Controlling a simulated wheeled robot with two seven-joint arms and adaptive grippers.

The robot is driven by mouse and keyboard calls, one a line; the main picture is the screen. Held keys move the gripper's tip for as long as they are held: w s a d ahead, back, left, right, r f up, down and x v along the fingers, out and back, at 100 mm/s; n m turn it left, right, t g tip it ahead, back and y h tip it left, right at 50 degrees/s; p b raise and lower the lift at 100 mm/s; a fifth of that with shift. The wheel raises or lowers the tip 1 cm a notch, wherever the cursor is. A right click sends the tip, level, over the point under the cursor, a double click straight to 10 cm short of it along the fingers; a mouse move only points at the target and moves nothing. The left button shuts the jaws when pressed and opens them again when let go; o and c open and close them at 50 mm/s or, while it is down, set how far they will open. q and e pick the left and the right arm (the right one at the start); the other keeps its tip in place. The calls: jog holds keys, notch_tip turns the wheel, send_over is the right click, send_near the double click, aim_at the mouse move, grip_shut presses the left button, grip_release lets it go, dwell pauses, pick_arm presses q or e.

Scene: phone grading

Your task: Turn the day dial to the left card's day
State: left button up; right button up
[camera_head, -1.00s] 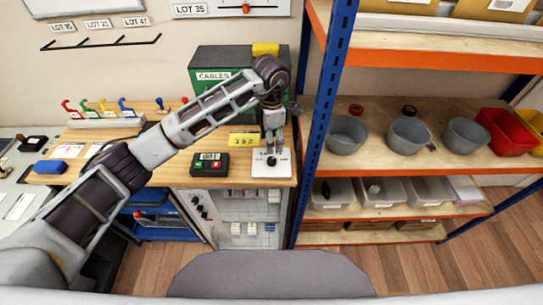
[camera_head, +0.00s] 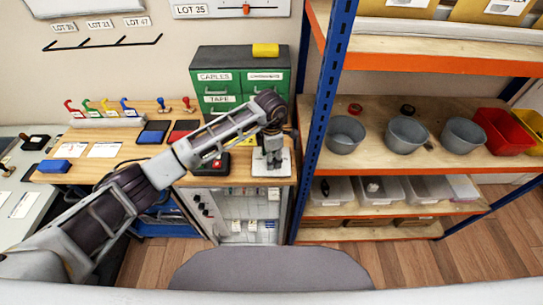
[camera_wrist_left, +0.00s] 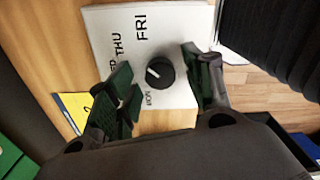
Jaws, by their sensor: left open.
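The day dial is a white plate (camera_wrist_left: 185,35) with a round black knob (camera_wrist_left: 159,73) that bears a white pointer mark. FRI, THU and MON show around the knob, with part of another day label. In the left wrist view the pointer aims left; I cannot tell which day it marks. My left gripper (camera_wrist_left: 158,64) is open, its fingers on either side of the knob, with no clear contact.
A partly hidden button box (camera_head: 218,163) and yellow tag (camera_head: 249,139) are beside the dial. Green drawers (camera_head: 217,76) stand behind. A blue-posted shelf (camera_head: 323,110) with grey buckets rises close on the right.

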pick_arm(q)
jog(key=c, duration=1.1)
jog(key=shift+o, duration=0.2)
jog(key=shift+n+b, duration=0.35)
jog(key=shift+n, duration=0.15)
jog(key=n+b, duration=0.1)
jog(key=n, duration=0.1)
jog(key=shift+f+n+b, duration=0.1)
jog(key=shift+n+b, duration=0.25)
jog(key=shift+n, duration=0.05)
jog(key=n+b, duration=0.2)
jog(key=n, duration=0.2)
jog(key=n+b, duration=0.1)
jog(key=n, duration=0.3)
jog(key=shift+n+b, duration=0.3)
jog(key=shift+b, duration=0.1)
jog(key=shift+n+b, duration=0.55)
jog(key=shift+n, duration=1.15)
